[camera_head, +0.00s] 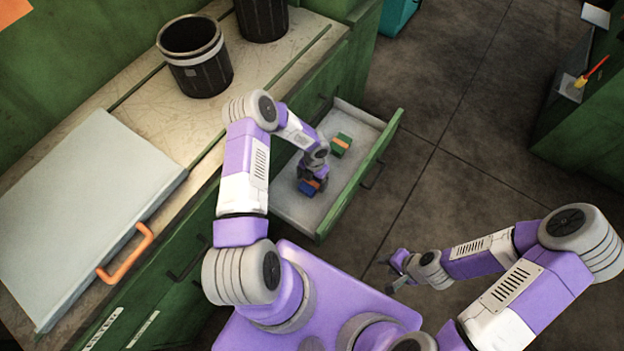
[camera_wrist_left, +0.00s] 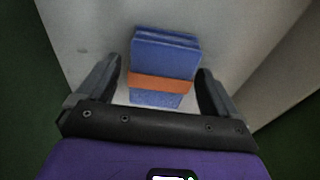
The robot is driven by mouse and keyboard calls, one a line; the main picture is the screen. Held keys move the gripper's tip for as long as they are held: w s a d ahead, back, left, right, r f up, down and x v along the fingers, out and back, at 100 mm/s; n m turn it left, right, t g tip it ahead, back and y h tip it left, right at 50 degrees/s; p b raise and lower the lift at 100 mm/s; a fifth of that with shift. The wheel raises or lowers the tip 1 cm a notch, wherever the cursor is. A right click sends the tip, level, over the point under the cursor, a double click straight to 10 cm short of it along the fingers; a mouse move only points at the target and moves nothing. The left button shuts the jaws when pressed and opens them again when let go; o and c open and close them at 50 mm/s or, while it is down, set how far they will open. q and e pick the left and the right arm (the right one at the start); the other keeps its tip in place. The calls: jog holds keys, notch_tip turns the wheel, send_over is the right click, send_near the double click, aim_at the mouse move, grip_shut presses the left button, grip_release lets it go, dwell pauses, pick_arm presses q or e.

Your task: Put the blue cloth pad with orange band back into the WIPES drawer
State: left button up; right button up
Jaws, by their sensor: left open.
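The blue cloth pad with an orange band (camera_head: 309,187) is inside the open drawer (camera_head: 284,212), near its front left part. In the left wrist view the pad (camera_wrist_left: 163,60) lies between the two fingers, with small gaps on both sides. My left gripper (camera_head: 312,180) is open and low over the drawer floor, around the pad. The left wrist view also shows its fingers (camera_wrist_left: 160,90). My right gripper (camera_head: 393,271) hangs over the floor, outside the drawer; its jaws are too small to judge.
A green pad with an orange band (camera_head: 341,145) lies farther back in the same drawer. Two dark bins, one of them (camera_head: 195,60) nearer, stand on the worktop. A grey lid with an orange handle (camera_head: 126,254) lies on the left. The floor right of the drawer is clear.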

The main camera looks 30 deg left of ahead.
pick_arm(q)
jog(key=shift+r, duration=0.2)
notch_tip(320, 180, up, 12)
jog(key=w+p, duration=0.1)
jog(key=p, duration=0.2)
jog(key=shift+w+p, duration=0.25)
jog(key=shift+p, duration=0.15)
